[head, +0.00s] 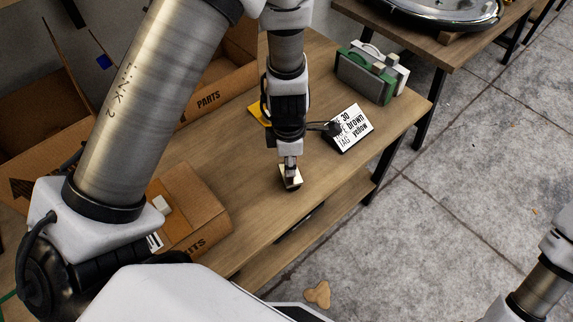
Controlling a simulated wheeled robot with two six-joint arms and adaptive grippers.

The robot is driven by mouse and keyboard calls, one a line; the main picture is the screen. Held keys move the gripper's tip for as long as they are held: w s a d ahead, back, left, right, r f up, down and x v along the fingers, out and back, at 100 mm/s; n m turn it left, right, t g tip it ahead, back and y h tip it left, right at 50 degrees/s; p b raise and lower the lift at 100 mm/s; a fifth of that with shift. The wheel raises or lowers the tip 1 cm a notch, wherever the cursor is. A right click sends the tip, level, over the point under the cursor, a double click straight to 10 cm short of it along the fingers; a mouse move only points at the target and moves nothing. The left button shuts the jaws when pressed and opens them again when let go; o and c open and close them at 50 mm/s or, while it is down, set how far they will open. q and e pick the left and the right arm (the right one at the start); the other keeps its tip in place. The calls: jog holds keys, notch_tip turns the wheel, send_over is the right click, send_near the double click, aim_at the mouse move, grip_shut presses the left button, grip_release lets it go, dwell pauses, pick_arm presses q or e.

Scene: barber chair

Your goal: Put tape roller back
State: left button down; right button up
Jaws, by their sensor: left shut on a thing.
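My left gripper (290,164) points down over the front part of the wooden table. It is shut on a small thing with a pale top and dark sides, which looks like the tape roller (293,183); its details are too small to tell. It is at or just above the tabletop, and I cannot tell whether it touches. My right arm shows only in part at the lower right, and its gripper is out of view.
A yellow item (257,113) is partly hidden behind my arm. Green and white cases (366,76) stand at the back right.

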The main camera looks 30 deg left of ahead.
pick_arm(q)
jog(key=shift+a+f, duration=0.1)
jog(key=shift+f, duration=0.1)
jog(key=shift+w+a, duration=0.1)
jog(key=shift+f, duration=0.2)
jog(key=c, duration=0.9)
grip_release()
pick_arm(e)
jog(key=shift+w+a+f, duration=0.1)
jog(key=shift+a+f, duration=0.05)
jog(key=shift+f, duration=0.05)
pick_arm(q)
jog(key=shift+r, duration=0.15)
pick_arm(e)
jog(key=shift+r, duration=0.1)
pick_arm(q)
jog(key=r+p, duration=0.2)
jog(key=r, duration=0.3)
jog(key=r+p, duration=0.3)
jog(key=r, duration=0.3)
jog(key=shift+s+r, duration=0.2)
jog(key=shift+r, duration=0.35)
pick_arm(e)
notch_tip(320, 180, up, 5)
jog(key=shift+f, duration=0.1)
